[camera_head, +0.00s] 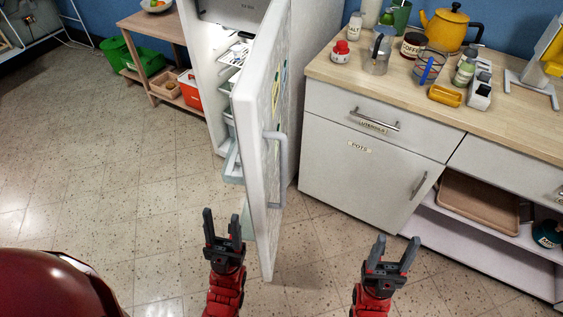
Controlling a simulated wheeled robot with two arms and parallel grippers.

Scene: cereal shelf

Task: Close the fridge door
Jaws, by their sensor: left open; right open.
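The fridge (210,45) stands at the back, white, with its shelves and contents showing. Its fridge door (254,100) stands open, swung out toward me, with its edge facing me. The door's grey handle (282,170) is on the right side of the door. My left gripper (222,224) is open and empty, at the left of the door's lower part, on the inner side. My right gripper (393,250) is open and empty, to the right of the door and apart from it, in front of the counter cabinet.
A counter (345,70) with drawers, a yellow kettle (446,28), jars and bottles stands at the right. A wooden shelf (148,30) with an orange-red box (189,88) and green bins (118,55) is at the back left. The tiled floor (100,160) at left is clear.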

